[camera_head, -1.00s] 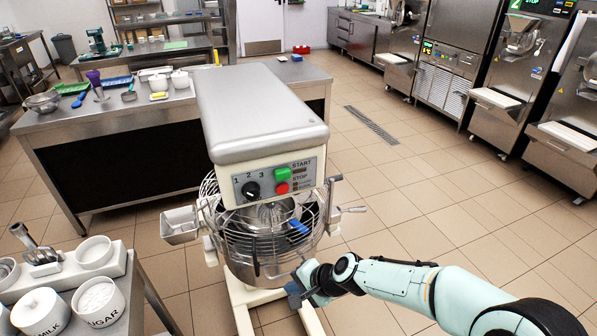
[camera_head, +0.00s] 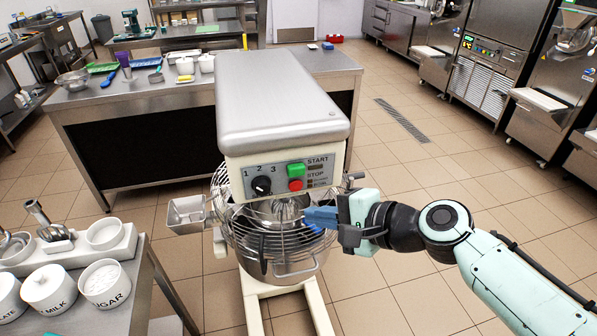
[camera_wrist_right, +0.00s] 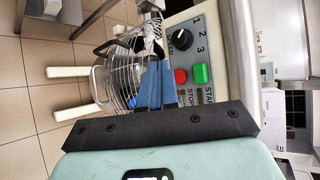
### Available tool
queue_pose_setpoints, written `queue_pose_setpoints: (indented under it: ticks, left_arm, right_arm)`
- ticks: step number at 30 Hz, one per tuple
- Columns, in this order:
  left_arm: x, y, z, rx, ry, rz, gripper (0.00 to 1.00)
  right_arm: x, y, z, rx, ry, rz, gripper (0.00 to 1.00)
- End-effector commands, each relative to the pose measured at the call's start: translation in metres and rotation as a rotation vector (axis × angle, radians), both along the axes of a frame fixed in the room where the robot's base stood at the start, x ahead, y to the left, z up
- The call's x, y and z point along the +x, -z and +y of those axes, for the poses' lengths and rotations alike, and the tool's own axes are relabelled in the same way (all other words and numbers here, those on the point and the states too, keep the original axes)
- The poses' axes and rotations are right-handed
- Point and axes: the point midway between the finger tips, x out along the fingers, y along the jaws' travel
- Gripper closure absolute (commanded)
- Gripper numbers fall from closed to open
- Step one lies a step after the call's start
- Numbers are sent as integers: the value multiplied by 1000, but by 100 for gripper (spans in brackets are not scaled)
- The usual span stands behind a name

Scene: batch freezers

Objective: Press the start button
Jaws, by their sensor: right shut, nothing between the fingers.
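The green start button (camera_head: 296,170) sits on the grey control panel of the planetary mixer (camera_head: 280,110), with the red stop button (camera_head: 296,185) just below it and a black speed dial (camera_head: 261,185) to the left. My right gripper (camera_head: 308,217) is shut and empty, its blue fingers pointing left in front of the mixer's wire guard, below and right of the buttons. In the right wrist view, the blue fingers (camera_wrist_right: 158,84) point toward the mixer, and the green button (camera_wrist_right: 201,74) and red button (camera_wrist_right: 181,76) lie to their right, apart from them. My left gripper is not in view.
The mixer's metal bowl (camera_head: 275,262) stands under the wire guard. A side chute (camera_head: 187,213) sticks out left. A table with white jars (camera_head: 105,284) is at lower left, and a steel counter (camera_head: 120,95) behind. Tiled floor is free to the right.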

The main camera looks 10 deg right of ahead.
Motion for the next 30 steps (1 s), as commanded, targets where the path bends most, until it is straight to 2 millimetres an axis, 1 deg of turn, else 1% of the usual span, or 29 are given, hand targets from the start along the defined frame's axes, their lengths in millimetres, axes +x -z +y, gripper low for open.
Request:
queue_pose_setpoints:
  ticks: [4,8,15,21,25,30]
  left_arm:
    - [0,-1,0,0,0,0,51]
    - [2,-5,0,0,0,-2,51]
    - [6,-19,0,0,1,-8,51]
    - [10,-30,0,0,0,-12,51]
    - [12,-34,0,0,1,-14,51]
    - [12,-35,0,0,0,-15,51]
  right_arm:
    - [3,0,0,-1,0,1,100]
    - [14,0,0,-1,-1,2,100]
    - [48,-1,2,0,0,2,100]
    - [73,-1,2,-1,0,1,100]
    - [83,-1,3,-2,0,0,100]
    - [88,0,3,-2,0,0,100]
